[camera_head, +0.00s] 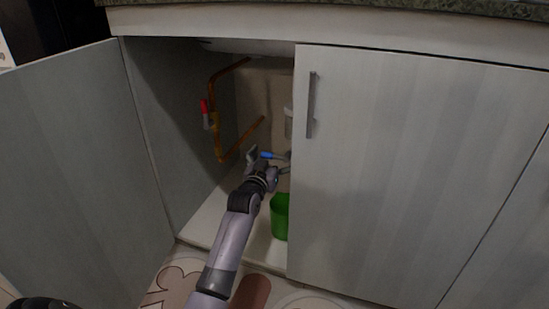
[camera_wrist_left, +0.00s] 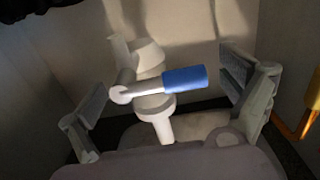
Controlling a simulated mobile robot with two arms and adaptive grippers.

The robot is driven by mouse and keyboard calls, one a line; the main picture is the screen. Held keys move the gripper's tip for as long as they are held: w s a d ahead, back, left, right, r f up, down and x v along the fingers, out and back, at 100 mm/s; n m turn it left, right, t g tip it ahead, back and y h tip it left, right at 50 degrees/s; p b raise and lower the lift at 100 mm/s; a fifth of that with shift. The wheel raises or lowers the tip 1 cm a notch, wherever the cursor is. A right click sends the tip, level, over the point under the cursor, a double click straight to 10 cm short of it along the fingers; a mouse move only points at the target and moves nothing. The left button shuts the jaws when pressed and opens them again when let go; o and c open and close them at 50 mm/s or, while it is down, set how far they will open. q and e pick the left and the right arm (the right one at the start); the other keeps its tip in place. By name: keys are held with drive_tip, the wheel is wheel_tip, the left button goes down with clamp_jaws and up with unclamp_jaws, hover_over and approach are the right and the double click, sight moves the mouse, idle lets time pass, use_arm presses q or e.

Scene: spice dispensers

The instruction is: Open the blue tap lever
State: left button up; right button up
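The blue tap lever (camera_head: 267,155) shows inside the open cabinet in the head view, just beyond my left gripper (camera_head: 269,166). In the left wrist view the blue lever (camera_wrist_left: 185,80) points right from a white valve body (camera_wrist_left: 150,62). My left gripper (camera_wrist_left: 167,97) is open, with one finger on each side of the valve and lever. Neither finger appears to touch the lever. The valve's lower part is partly hidden behind the gripper body. My right gripper is not in view.
A red tap lever (camera_head: 205,106) sits on copper pipes (camera_head: 219,140) at the cabinet's left. A green bin (camera_head: 280,217) stands on the cabinet floor, right of my arm. The left door (camera_head: 80,170) is open; the right door (camera_head: 400,170) is shut and limits room on that side.

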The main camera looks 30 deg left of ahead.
use_arm(q)
drive_tip(key=c, duration=1.5)
drive_tip(key=shift+a, duration=0.1)
drive_tip(key=shift+r, duration=0.1)
